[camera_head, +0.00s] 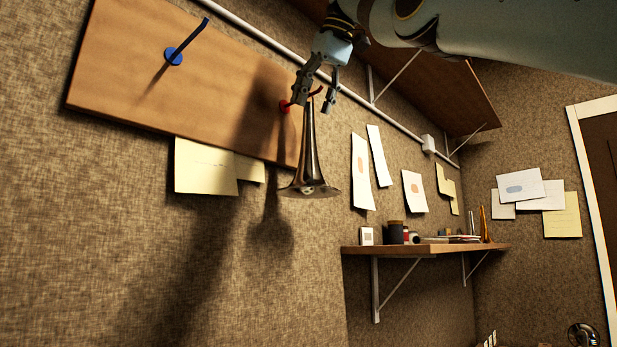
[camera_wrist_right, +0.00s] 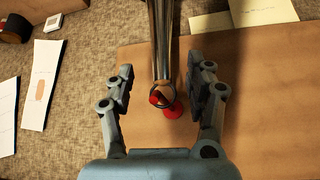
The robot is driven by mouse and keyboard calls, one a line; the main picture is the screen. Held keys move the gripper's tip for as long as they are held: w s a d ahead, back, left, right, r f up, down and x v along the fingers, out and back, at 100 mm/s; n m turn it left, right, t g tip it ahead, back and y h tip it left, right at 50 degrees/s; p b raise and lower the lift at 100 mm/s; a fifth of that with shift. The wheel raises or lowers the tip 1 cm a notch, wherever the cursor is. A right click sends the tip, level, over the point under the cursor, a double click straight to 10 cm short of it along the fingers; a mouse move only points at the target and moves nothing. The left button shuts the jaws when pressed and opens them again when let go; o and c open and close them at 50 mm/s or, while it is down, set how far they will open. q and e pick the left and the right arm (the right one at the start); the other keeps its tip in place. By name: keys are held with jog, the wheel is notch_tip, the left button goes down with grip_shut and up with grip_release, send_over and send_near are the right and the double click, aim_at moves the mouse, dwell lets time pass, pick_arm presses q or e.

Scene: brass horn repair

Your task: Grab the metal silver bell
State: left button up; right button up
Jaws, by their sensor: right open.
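The silver metal bell (camera_head: 311,160) hangs mouth-down from a red hook (camera_head: 284,105) on the wooden wall board. In the right wrist view the bell's narrow tube (camera_wrist_right: 161,40) ends in a ring looped around the red hook (camera_wrist_right: 173,108). My right gripper (camera_head: 317,104) is at the top end of the bell. In the right wrist view its open fingers (camera_wrist_right: 165,90) stand on either side of the tube's end, with visible gaps on both sides. The bell's flared mouth is outside the right wrist view. My left gripper is not in view.
The wooden board (camera_head: 120,60) also carries a blue hook (camera_head: 174,56). A wall shelf (camera_head: 430,249) with small jars and tools is at the lower right. A higher shelf (camera_head: 440,85) is behind my right arm. Papers (camera_head: 206,168) are pinned to the wall.

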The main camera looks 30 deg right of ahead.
aim_at(309, 140)
jog(key=b+x, duration=0.1)
jog(key=x, duration=0.3)
jog(key=shift+s+a, duration=0.1)
jog(key=shift+s, duration=0.2)
jog(key=c, duration=0.8)
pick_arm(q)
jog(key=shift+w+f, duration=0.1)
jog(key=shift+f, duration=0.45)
pick_arm(e)
grip_shut()
